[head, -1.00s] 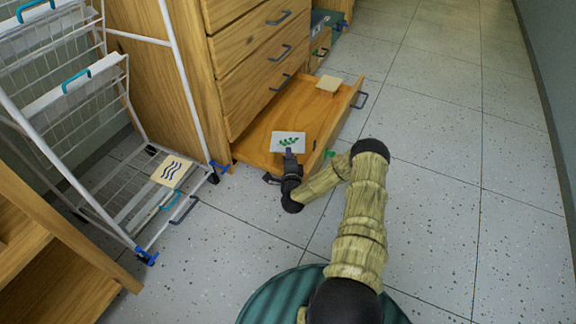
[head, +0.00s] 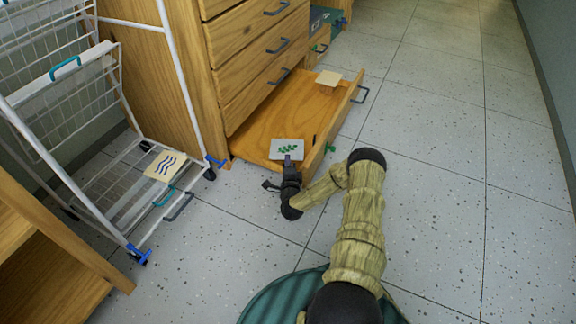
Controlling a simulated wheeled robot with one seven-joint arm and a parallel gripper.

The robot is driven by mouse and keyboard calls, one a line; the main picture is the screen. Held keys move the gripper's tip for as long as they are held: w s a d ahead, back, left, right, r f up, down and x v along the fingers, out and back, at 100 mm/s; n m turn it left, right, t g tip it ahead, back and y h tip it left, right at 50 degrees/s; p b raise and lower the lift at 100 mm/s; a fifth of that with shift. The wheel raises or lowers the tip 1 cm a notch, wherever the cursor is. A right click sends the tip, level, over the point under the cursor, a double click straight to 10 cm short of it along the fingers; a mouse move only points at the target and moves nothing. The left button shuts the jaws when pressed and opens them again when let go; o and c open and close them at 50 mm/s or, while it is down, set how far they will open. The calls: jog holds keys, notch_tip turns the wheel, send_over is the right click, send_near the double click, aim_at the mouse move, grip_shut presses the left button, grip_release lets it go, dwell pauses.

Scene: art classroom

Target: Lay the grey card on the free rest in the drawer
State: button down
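The grey card (head: 287,149), with a green leaf-like pattern on its face, is over the near-left end of the open drawer (head: 262,138). My gripper (head: 289,161) is at the card's near edge and looks shut on it. The card lies roughly flat; I cannot tell whether it touches anything beneath. A plain beige square piece (head: 328,78) sits at the drawer's far end; whether it is a card or a rest is unclear. No bare rest can be made out; anything under the grey card is hidden.
The wooden cabinet (head: 250,45) stands behind the drawer. A white wire rack (head: 118,195) on the left bears a beige card with wavy lines (head: 166,166). A wooden shelf (head: 50,262) is at lower left. The floor to the right is clear.

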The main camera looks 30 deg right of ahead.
jog(key=shift+f, duration=0.1)
jog(key=c, duration=1.7)
grip_release()
jog(key=shift+r, duration=0.3)
jog(key=p+v, duration=0.7)
jog(key=v, duration=0.5)
jog(key=shift+f, duration=0.2)
